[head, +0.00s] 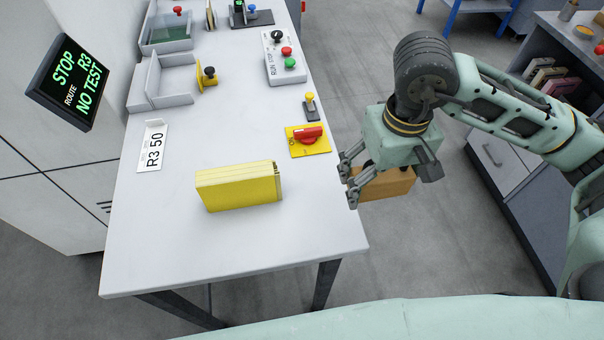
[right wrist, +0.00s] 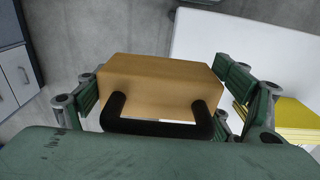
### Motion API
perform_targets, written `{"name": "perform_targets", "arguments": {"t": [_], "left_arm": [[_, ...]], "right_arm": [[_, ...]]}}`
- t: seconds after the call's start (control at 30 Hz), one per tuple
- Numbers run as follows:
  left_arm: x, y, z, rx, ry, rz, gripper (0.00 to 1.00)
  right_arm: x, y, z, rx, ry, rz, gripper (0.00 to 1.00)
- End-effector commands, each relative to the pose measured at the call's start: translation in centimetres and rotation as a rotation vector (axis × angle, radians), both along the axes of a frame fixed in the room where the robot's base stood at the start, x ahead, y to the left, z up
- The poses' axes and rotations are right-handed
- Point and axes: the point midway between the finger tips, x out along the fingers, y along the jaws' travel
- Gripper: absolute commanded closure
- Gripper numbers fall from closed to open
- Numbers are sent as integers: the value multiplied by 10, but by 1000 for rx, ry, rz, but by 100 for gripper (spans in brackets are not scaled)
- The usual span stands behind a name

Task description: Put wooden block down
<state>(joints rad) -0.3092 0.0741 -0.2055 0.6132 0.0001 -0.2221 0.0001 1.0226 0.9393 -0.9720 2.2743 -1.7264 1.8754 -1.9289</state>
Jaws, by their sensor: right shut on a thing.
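The wooden block (head: 385,184) is a tan-brown box with a black handle. My right gripper (head: 347,178) is shut on it, just beyond the right edge of the white table (head: 230,255) in the head view. In the right wrist view the block (right wrist: 160,80) sits between the two green fingers, with its black handle toward the camera. The fingers hide part of its sides. In that view the white table (right wrist: 240,50) lies to the right of the block. I see no left gripper in either view.
A yellow stack (head: 238,187) stands on the table, left of the block. A red rotary switch on a yellow plate (head: 308,141) sits near the table's right edge. A button box (head: 284,57) and grey trays (head: 165,80) are farther back. The table's front is clear.

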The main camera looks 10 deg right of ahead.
Motion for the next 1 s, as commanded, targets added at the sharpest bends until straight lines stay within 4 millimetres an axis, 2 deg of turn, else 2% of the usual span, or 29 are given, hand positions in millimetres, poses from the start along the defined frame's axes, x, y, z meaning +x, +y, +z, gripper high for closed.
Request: {"name": "perform_targets", "arguments": {"t": [0.03, 0.13, 0.27, 0.37, 0.53, 0.73, 0.9, 1.0], "left_arm": [[10, 3, 12, 3, -14, 0, 0], [24, 6, 20, 5, -36, 3, 0], [28, 7, 26, 6, -41, 5, 0], [23, 7, 33, 6, -34, 5, 0], [11, 8, 47, 8, -17, 5, 0], [9, 7, 60, 8, -13, 5, 0], [9, 6, 64, 6, -13, 3, 0], [10, 5, 69, 5, -13, 2, 0]], "right_arm": [[-3, -7, 11, 0, 3, -4, 49], [-6, -19, 20, -4, 3, -4, 49], [-4, -24, 23, -6, 3, -2, 49], [7, -15, 15, -5, 5, 1, 49], [37, 11, -7, -5, 6, -1, 49], [68, 36, -33, -8, 4, -1, 49], [81, 45, -45, -9, 1, -2, 49], [82, 46, -53, -9, 5, -2, 49]]}}
